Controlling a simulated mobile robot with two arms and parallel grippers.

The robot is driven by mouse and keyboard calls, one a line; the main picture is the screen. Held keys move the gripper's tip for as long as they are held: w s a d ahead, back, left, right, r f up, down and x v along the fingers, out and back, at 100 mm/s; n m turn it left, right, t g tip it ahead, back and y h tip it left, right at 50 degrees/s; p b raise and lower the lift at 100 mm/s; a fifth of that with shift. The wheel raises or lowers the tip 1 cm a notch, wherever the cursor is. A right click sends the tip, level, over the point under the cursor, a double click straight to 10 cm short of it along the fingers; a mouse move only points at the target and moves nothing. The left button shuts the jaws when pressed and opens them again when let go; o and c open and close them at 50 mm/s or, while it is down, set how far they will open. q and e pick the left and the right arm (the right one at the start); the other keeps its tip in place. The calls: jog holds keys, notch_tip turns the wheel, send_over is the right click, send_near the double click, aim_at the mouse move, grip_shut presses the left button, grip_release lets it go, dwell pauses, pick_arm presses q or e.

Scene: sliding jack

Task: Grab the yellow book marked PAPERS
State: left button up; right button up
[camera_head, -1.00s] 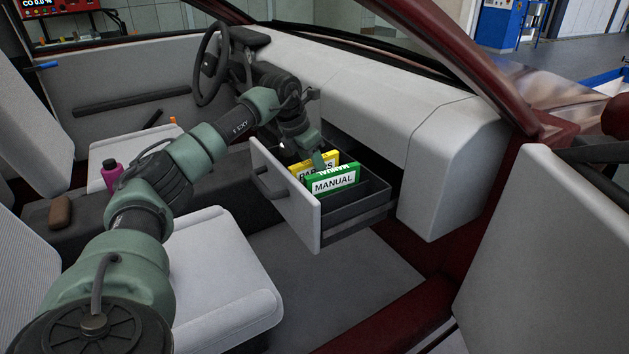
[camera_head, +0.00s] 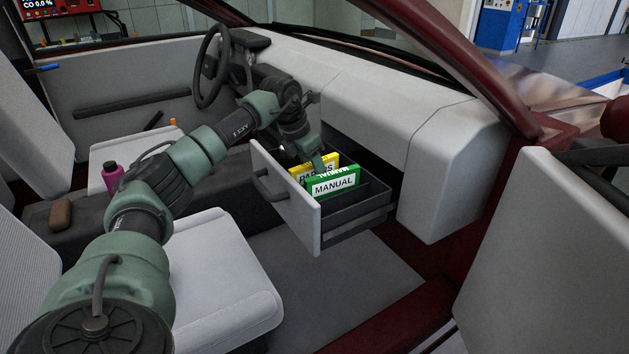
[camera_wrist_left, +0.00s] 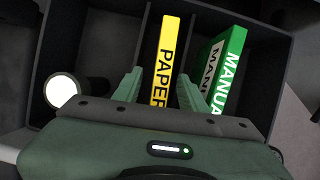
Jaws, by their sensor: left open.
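The yellow book marked PAPERS (camera_head: 325,162) stands in the open glovebox drawer, behind the green book and partly hidden by my left gripper. In the left wrist view the yellow book (camera_wrist_left: 164,62) stands upright in the middle compartment. My left gripper (camera_wrist_left: 160,85) is open, with one green finger on each side of the yellow book; I cannot tell whether they touch it. In the head view my left gripper (camera_head: 316,160) reaches down into the drawer from above. My right gripper is not in view.
The green MANUAL book (camera_head: 333,184) stands right beside the yellow one, close to a finger. A flashlight (camera_wrist_left: 62,91) lies in the left compartment in the wrist view. The drawer front (camera_head: 285,197) and dashboard (camera_head: 370,90) bound the space.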

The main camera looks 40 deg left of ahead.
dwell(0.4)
pick_arm(q)
grip_shut()
dwell(0.4)
